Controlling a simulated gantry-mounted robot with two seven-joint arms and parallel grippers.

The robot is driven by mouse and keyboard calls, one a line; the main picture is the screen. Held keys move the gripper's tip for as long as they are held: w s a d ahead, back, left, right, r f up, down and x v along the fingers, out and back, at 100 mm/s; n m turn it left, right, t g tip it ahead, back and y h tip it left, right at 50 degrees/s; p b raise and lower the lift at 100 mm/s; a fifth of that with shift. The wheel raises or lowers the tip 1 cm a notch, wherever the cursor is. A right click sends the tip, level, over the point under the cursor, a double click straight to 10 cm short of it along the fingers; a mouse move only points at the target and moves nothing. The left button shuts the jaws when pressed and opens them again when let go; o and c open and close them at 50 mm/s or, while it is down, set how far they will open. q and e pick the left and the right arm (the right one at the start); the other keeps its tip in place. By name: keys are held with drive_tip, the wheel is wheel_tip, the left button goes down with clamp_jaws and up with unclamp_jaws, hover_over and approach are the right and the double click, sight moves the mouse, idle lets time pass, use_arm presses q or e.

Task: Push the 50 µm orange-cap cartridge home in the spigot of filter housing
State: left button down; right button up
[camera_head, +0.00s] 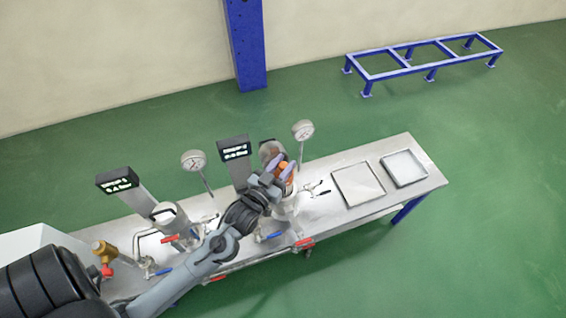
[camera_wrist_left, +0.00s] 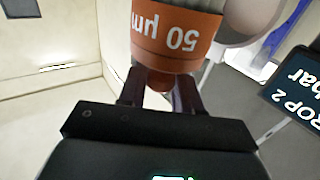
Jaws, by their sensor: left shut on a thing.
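The orange-cap cartridge (camera_wrist_left: 176,38) shows large in the left wrist view, with "50 µm" on its orange band; there the lettering is upside down. My left gripper (camera_wrist_left: 160,92) is shut on its narrower orange end. In the head view the orange cap (camera_head: 286,171) shows at the tip of my left gripper (camera_head: 279,180), above the right-hand filter housing (camera_head: 287,204). The arm partly covers the housing, and I cannot tell how far the cartridge sits in the spigot. My right gripper is not in view.
A second housing (camera_head: 172,221) stands to the left on the steel bench. Displays (camera_head: 234,149) and gauges (camera_head: 303,130) rise close around the housings. Two shallow trays (camera_head: 358,185) lie at the right end. A blue frame (camera_head: 425,62) stands on the floor behind.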

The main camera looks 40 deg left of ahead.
use_arm(q)
drive_tip(key=shift+f+b, duration=1)
drive_tip(key=shift+f, duration=1.35)
drive_tip(key=shift+p, duration=0.45)
drive_tip(key=shift+p, duration=0.4)
drive_tip(key=shift+p, duration=0.45)
idle(0.5)
